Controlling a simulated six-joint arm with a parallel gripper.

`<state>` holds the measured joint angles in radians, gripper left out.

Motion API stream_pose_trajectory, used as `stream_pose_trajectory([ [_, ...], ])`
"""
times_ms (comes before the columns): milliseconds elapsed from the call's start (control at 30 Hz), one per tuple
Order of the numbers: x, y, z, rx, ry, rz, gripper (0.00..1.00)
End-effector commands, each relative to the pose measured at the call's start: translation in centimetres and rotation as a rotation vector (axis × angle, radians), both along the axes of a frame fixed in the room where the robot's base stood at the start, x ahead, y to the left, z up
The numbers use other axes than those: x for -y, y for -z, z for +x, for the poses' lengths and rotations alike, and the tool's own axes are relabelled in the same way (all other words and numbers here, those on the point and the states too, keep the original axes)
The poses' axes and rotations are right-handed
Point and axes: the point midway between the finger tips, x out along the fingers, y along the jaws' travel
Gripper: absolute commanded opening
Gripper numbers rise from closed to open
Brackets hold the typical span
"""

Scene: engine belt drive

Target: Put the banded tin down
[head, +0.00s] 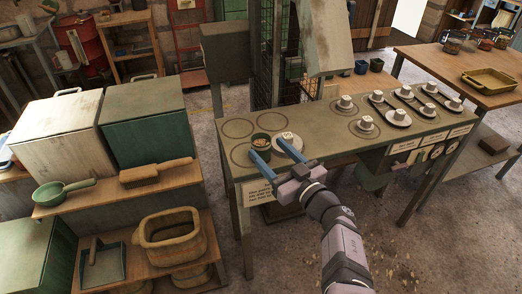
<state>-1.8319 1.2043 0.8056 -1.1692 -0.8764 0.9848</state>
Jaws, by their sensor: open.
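Several knobbed weights (365,124) stand on the right half of the bench. A grey post cabinet (228,52) rises behind.

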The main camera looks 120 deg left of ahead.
Motion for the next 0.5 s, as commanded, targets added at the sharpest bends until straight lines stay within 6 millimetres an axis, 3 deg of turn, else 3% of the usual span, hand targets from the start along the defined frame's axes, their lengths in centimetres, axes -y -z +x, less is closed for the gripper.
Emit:
stream_pose_trajectory([
  [500,-1.3,0.1,-2.1,0.0,0.0,0.0,0.6],
])
